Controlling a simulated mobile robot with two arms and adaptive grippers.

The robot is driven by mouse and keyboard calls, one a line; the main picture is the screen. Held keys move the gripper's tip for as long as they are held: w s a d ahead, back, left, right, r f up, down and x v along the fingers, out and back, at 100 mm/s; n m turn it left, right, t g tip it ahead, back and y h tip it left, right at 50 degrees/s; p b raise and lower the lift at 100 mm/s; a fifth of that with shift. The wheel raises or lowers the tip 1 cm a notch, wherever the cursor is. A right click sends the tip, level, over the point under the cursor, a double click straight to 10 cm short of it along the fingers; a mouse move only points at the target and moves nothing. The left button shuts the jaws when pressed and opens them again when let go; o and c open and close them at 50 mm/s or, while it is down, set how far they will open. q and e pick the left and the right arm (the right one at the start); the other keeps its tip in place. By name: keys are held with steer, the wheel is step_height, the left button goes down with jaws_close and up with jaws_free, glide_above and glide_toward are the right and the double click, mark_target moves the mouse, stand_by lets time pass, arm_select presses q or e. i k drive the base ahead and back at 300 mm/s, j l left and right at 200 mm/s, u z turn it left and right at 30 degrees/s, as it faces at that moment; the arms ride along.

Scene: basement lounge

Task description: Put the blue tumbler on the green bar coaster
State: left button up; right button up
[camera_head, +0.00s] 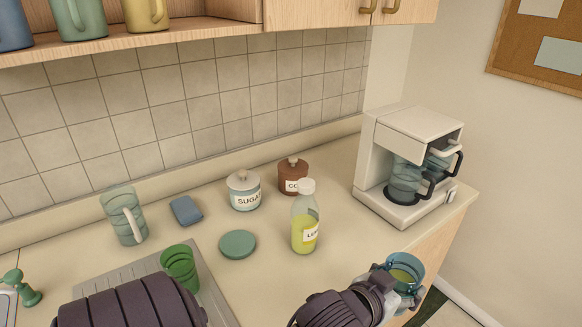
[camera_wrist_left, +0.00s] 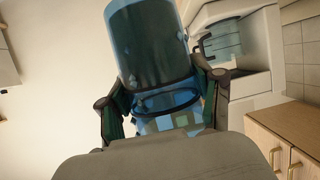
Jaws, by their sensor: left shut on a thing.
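The blue tumbler (camera_head: 408,266) is see-through and is held by my left gripper (camera_head: 398,286), past the counter's right front edge. In the left wrist view the tumbler (camera_wrist_left: 148,45) stands between the two fingers of the left gripper (camera_wrist_left: 160,100), which are shut on its sides. The green bar coaster (camera_head: 238,244) is a round flat disc lying bare on the counter, left of the gripper. My right gripper is in neither view.
A lemon bottle (camera_head: 305,225) stands between coaster and gripper. A green cup (camera_head: 180,266) stands on the drainboard (camera_head: 215,300). Behind are a sugar jar (camera_head: 244,192), brown jar (camera_head: 292,176), blue sponge-like block (camera_head: 186,210) and clear mug (camera_head: 122,215). A coffee maker (camera_head: 405,160) stands right.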

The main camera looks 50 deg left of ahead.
mark_target(238, 242)
steer(key=l+u, duration=0.65)
steer(key=u, duration=0.15)
steer(key=i+u, duration=0.1)
steer(key=u, duration=1.35)
steer(key=i, duration=0.45)
